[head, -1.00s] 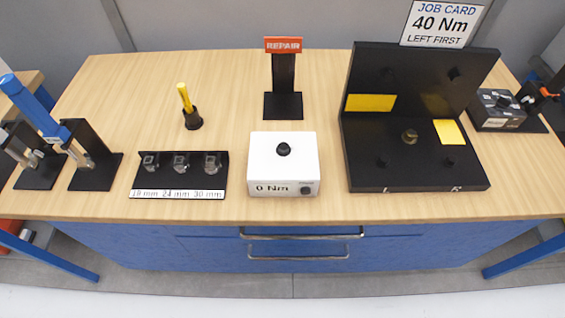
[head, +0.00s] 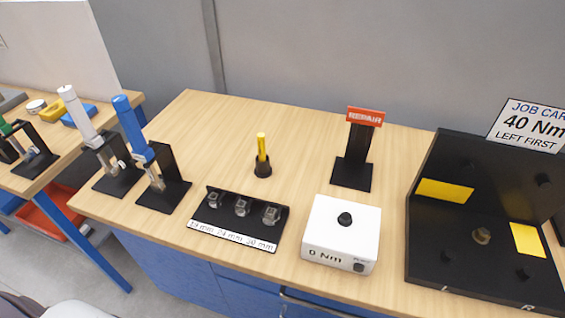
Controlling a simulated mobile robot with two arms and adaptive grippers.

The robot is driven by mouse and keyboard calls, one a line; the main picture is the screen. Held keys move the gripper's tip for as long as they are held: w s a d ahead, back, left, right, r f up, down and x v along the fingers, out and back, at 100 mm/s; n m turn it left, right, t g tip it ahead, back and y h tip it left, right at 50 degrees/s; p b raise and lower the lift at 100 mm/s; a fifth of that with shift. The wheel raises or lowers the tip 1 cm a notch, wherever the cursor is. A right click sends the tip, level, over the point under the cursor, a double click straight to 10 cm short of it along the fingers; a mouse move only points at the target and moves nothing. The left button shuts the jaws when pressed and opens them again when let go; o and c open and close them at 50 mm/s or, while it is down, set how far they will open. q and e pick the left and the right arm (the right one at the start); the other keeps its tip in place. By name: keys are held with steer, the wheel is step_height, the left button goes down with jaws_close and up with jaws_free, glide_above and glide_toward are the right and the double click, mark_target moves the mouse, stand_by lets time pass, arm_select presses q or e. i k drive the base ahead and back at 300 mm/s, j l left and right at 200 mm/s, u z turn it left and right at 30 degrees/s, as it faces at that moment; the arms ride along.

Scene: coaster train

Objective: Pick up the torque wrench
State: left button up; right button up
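Two wrench-like tools stand in black holders at the left end of the wooden bench. One has a blue handle (head: 130,125) and leans up and to the left, with its metal lower part in the holder (head: 170,187). The other has a white handle (head: 78,113) and rests in the holder to its left (head: 117,180). I cannot tell from their looks which one is the torque wrench. Neither of my grippers is in view.
A socket rack (head: 228,232), a yellow marker in a black cup (head: 262,158), a white 0 Nm box (head: 340,232) and a REPAIR stand (head: 352,172) sit to the right. A black fixture (head: 425,240) and job card (head: 528,125) are far right. Another table (head: 45,172) adjoins left.

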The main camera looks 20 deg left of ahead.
mark_target(91, 138)
steer(key=u, duration=1.8)
